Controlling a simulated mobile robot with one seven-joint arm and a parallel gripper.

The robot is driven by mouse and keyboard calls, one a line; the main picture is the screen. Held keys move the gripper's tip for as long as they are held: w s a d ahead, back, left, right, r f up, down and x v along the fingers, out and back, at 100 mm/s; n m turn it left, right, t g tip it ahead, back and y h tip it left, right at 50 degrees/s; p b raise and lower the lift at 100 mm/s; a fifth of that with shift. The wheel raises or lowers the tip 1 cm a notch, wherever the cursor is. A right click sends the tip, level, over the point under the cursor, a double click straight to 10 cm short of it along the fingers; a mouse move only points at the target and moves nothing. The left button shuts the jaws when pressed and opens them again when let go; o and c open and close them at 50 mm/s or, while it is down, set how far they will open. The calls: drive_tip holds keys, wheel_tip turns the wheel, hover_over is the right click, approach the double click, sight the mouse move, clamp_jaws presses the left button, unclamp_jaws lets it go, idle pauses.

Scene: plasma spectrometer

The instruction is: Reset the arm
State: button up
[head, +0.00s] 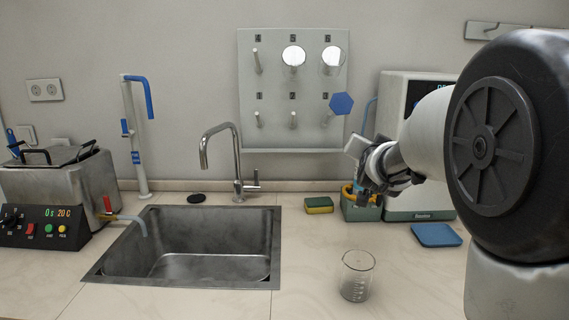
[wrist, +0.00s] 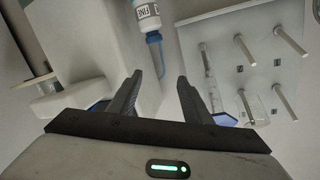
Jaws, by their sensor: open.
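My gripper (head: 366,178) is at the right of the head view, raised above the counter in front of the white instrument. In the wrist view my gripper (wrist: 157,88) has its two dark fingers apart with nothing between them. A white instrument (head: 408,126) with a dark display stands behind my arm, partly hidden by it. The wrist view shows a white housing, a blue tube (wrist: 155,50) and a pegboard (wrist: 262,60) beyond the fingers.
A glass beaker (head: 357,276) stands on the counter below my gripper. A sink (head: 190,285) with a faucet (head: 238,160) is left of it. A sponge (head: 319,205), a green container (head: 361,210) and a blue pad (head: 436,235) are nearby. A water bath (head: 60,190) stands far left.

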drive_tip(key=s+a+f+n+g+y+p, duration=0.1)
drive_tip(key=s+a+f+n+g, duration=0.2)
drive_tip(key=s, duration=1.1)
drive_tip(key=s+a+f+n+g+y, duration=0.2)
drive_tip(key=s+f+g, duration=0.25)
drive_tip(key=s, duration=0.85)
drive_tip(key=s+a+f+n+g+y+p, duration=0.1)
drive_tip(key=s+a+f+n+g, duration=0.3)
drive_tip(key=s, duration=1)
wheel_tip(320, 180, up, 19)
drive_tip(key=w+d+m+p, duration=0.1)
drive_tip(key=p, duration=1.8)
drive_tip(key=shift+d+r+m+t+p, duration=0.2)
drive_tip(key=shift+m+t+p, duration=0.1)
drive_tip(key=shift+m+t, duration=0.15)
